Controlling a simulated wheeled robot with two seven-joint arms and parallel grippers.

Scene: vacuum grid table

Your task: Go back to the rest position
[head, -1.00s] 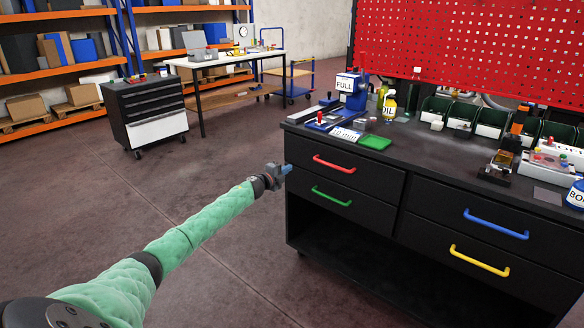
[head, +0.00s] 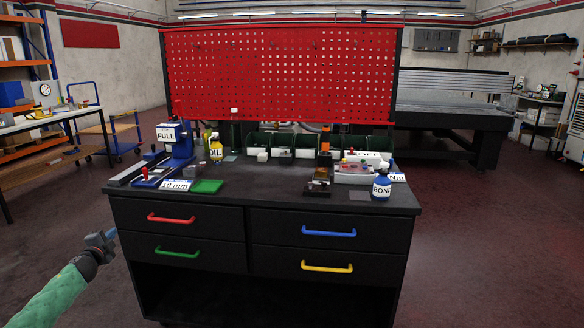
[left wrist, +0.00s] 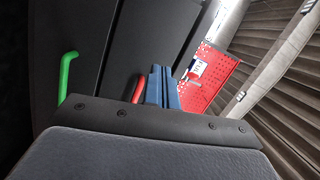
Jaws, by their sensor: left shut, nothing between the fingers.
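My left gripper (head: 110,235) is shut and empty, at the left of the black workbench, in front of its drawers' left end and below the benchtop. Its arm, in a green sleeve, comes in from the lower left. In the left wrist view the blue fingers (left wrist: 162,88) are together with nothing between them. Behind them show the green drawer handle (left wrist: 66,76) and part of the red handle (left wrist: 138,88). My right gripper is in neither view.
The black workbench (head: 235,192) has red, green, blue and yellow drawer handles. On it stand a blue press marked FULL (head: 178,143), an oil bottle (head: 216,148), a green tray (head: 207,186) and a blue BOND bottle (head: 381,187). Open floor (head: 480,250) lies to the right.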

